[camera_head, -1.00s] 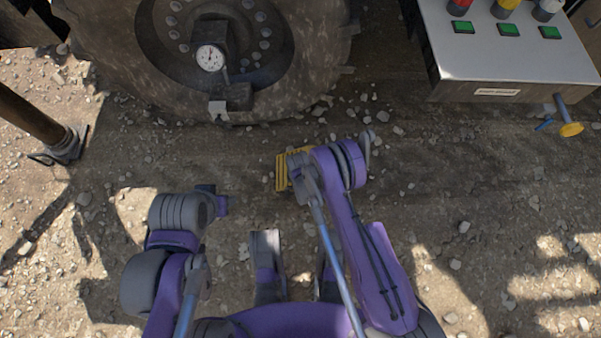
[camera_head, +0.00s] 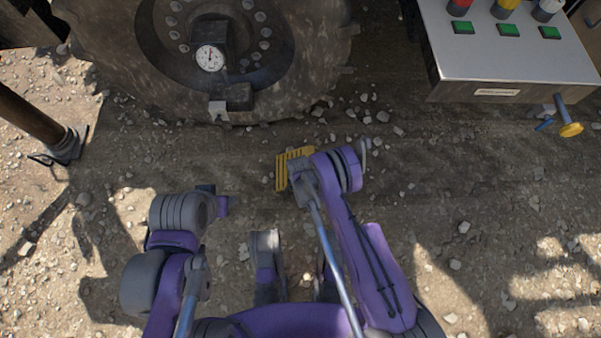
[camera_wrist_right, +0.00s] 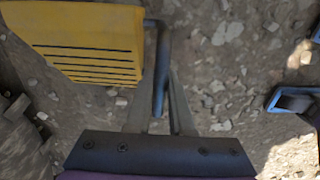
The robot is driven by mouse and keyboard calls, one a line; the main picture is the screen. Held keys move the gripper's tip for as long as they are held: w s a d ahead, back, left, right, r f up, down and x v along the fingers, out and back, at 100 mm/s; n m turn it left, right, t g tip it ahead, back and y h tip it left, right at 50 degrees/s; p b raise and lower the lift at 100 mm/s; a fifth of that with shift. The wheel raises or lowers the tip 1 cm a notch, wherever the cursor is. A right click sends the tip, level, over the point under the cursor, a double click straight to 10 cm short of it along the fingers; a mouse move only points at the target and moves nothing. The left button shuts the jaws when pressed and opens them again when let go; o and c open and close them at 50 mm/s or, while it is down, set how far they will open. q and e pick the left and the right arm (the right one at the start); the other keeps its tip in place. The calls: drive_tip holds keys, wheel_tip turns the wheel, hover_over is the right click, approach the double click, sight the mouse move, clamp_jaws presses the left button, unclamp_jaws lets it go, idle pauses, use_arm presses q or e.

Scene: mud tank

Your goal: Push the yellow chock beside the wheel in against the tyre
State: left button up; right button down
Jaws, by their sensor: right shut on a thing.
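The yellow chock (camera_head: 283,172) lies on the dirt just in front of the big muddy tyre (camera_head: 312,85), with a strip of bare ground between them in the head view. My right arm covers its right part there. In the right wrist view the chock (camera_wrist_right: 85,40) fills the upper left, with dark slots and a dark bar handle (camera_wrist_right: 159,75) at its right side. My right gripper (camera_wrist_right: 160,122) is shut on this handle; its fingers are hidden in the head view. My left gripper (camera_head: 222,205) is left of the chock, apart from it, its jaws not clear.
A dial gauge (camera_head: 210,57) sits on the wheel. A post (camera_head: 35,120) stands at the left. Small stones litter the ground.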

drive_tip(key=shift+d, duration=0.1)
idle(0.3)
drive_tip(key=shift+d, duration=0.5)
